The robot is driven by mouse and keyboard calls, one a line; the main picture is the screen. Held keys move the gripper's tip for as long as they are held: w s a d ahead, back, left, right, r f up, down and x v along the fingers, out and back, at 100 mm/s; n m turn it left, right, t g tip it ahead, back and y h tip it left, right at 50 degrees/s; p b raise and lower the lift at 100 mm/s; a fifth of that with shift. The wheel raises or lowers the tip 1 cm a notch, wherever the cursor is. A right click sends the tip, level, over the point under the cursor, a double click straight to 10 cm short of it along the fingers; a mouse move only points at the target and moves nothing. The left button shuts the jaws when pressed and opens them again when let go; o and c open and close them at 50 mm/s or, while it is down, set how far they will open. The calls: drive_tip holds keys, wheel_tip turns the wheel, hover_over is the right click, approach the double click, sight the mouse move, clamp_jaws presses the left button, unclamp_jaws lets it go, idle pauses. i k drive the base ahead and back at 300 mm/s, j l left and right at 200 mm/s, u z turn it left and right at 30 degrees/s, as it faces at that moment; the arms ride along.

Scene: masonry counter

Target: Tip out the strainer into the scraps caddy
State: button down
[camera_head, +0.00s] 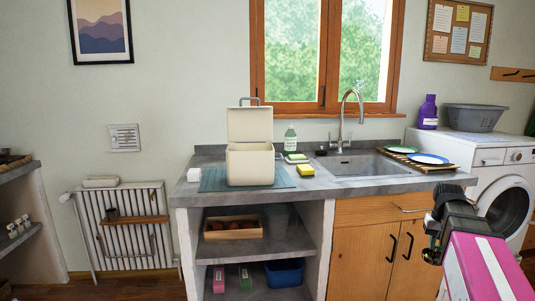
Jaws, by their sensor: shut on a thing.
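The scraps caddy (250,167) looks to be the cream box on the counter, left of the sink. Its lid (250,125) stands raised at the back, so the box is open at the top. I cannot see what is inside it. No strainer can be made out in this view. Part of my arm (482,262) enters at the lower right, in front of the cupboard and washing machine. My gripper's fingers and anything in them are not visible.
The caddy stands on a teal mat (212,180). The sink (360,166) has a tall tap (341,120). Plates (428,158) lie on a wooden rack at right.

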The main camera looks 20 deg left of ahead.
sight(249, 165)
drive_tip(key=u, duration=1.6)
